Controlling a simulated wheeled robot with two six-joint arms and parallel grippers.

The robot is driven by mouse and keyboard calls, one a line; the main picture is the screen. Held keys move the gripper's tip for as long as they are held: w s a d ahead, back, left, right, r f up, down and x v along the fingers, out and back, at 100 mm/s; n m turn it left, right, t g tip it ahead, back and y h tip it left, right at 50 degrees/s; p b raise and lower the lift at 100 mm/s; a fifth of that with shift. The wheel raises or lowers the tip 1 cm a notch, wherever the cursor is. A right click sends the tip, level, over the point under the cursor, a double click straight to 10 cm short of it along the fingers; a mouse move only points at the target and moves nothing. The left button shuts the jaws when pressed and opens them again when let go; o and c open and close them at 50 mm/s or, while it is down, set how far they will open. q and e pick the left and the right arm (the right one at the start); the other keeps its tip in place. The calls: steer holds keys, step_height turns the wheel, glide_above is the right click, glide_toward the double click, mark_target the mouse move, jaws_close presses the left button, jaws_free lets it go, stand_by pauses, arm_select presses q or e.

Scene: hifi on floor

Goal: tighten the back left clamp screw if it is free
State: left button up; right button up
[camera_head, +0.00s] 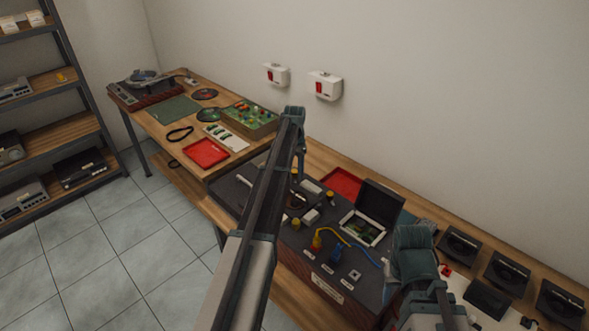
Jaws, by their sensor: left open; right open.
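A dark bench panel (287,237) with small white labels carries several small fittings. A yellow knob (295,223) and a yellow-orange plug (317,241) stand on it, and a small silver square part (355,275) sits near its front right. I cannot tell which fitting is the back left clamp screw; part of the panel is hidden by my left arm. My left gripper (298,172) is open, over the panel's back left part, with its fingertips mostly hidden behind the arm. My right gripper (394,288) is open at the panel's right end, largely covered by its own arm.
An open black case (379,201) stands on the panel's back right, with yellow and blue cables in front. Black units (507,269) stand at right. The floor at left is clear.

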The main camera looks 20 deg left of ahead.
mark_target(295, 171)
arm_select(q)
step_height(295, 171, up, 14)
steer(key=p, duration=1.3)
steer(key=shift+f, duration=0.25)
steer(key=shift+f, duration=0.1)
steer(key=s+d+f+b, duration=0.2)
steer(key=s+d+b, duration=0.1)
steer(key=s+d, duration=0.5)
steer(key=s+d+f+b, duration=0.25)
steer(key=s+d, duration=0.35)
steer(key=d, duration=0.5)
steer(key=shift+y, duration=0.6)
steer(key=s+d+f+b, duration=0.1)
steer(key=s+d, duration=0.3)
steer(key=s, duration=0.2)
steer(key=s+d+f+b, duration=0.2)
steer(key=s+d, duration=0.2)
steer(key=s, duration=0.3)
steer(key=s+d+f+b, duration=0.1)
steer(key=s+d+f, duration=0.1)
steer(key=s+d, duration=0.2)
steer(key=shift+s+f+b, duration=0.2)
steer(key=shift+s+b, duration=0.1)
steer(key=shift+s, duration=1.15)
steer(key=shift+s+d, duration=0.25)
steer(key=shift+s, duration=0.1)
steer(key=shift+a, duration=0.1)
